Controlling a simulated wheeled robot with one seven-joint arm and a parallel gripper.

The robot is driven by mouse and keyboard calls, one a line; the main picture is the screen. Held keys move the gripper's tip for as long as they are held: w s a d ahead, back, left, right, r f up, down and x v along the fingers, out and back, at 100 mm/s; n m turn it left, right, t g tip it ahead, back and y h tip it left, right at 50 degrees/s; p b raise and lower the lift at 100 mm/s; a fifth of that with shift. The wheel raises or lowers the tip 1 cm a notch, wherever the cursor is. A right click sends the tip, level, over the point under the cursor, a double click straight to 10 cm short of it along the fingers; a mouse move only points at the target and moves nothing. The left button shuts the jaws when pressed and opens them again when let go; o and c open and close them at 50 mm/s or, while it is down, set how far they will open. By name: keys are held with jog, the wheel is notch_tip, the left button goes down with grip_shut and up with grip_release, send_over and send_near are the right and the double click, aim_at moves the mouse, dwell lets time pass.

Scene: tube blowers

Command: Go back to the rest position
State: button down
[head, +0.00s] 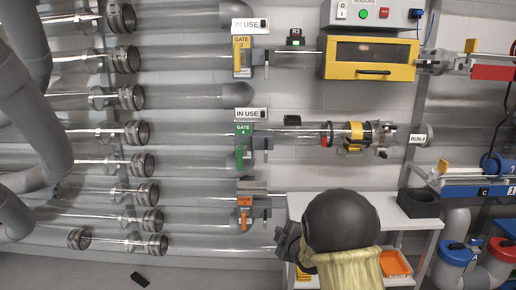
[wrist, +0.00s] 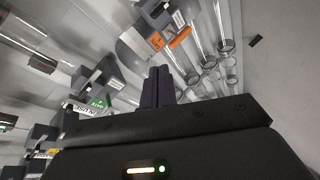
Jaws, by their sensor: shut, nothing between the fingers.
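My gripper (wrist: 157,88) shows in the wrist view with its two dark fingers closed together and nothing held between them. In the head view, dark parts of my gripper (head: 284,239) show at the lower middle, just left of a large dark rounded shape that hides the rest. The fingers are below and to the right of the orange gate tag (head: 244,200) in the head view. In the wrist view the orange tag (wrist: 180,37) lies beyond the fingertips, apart from them as far as I can tell.
A green gate tag (head: 243,130) and a yellow one (head: 242,56) sit above on clear tubes. A yellow-framed box (head: 370,58) hangs at the upper right. A white bench (head: 408,216) with an orange tray (head: 394,263) stands at lower right. A small black object (head: 140,279) lies on the floor.

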jog(key=s+d+m+g+h+p, duration=0.1)
jog(key=s+d+m+g, duration=0.3)
jog(key=s, duration=0.8)
jog(key=s+d+m+g+h, duration=0.1)
jog(key=s+m+g+h, duration=0.15)
jog(key=s+m, duration=0.65)
jog(key=s+d+m+g+h+p, duration=0.1)
jog(key=s+d+m+g, duration=0.3)
jog(key=s, duration=1)
notch_tip(320, 180, up, 37)
jog(key=w+a+n+p, duration=0.1)
jog(key=p, duration=3.6)
jog(key=shift+p, duration=0.35)
jog(key=shift+a+g, duration=0.15)
jog(key=shift+g, duration=0.1)
